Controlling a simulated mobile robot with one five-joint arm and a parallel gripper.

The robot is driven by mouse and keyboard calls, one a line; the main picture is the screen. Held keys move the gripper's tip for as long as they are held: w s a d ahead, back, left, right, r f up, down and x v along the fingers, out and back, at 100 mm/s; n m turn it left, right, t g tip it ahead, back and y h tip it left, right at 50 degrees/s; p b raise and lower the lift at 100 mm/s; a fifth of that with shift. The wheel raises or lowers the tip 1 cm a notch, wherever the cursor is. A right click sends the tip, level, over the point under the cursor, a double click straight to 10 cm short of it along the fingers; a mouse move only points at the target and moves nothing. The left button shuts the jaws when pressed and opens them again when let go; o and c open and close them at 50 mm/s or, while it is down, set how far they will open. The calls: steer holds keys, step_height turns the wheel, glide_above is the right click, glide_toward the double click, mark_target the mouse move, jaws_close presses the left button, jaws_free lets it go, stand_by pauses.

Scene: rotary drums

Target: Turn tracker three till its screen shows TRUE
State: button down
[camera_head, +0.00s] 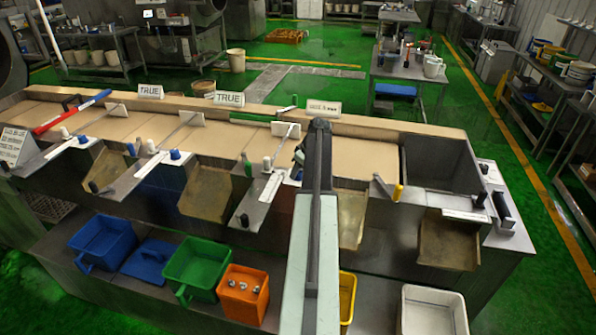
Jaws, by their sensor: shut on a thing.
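Tracker three's small screen (323,107) stands on the back rail, just behind my arm's end; its dark text is too small to read surely, but it does not look like TRUE. My arm reaches from the bottom middle over the counter. My gripper (299,156) is a dark shape left of the arm, low over the counter by the third station. It is shut on a part there that it and the arm hide. A white knob (267,163) and a blue knob (296,174) stand close by, left of and below it.
Two other screens (150,91) and (229,98) read TRUE. Rods and knobs cross the counter (225,143). A yellow-tipped lever (397,192) stands to the right. Blue, green and orange bins (195,268) sit on the lower shelf, with a white tray (432,312) at right.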

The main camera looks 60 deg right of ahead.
steer(key=m+h, duration=0.1)
steer(key=m, duration=0.4)
steer(key=shift+g+h, duration=0.3)
steer(key=shift+h, duration=0.1)
steer(key=m, duration=0.2)
steer(key=m+g+h, duration=0.1)
steer(key=m, duration=0.2)
steer(key=shift+m+g, duration=0.3)
steer(key=shift+h, duration=0.3)
steer(key=c, duration=0.9)
jaws_free()
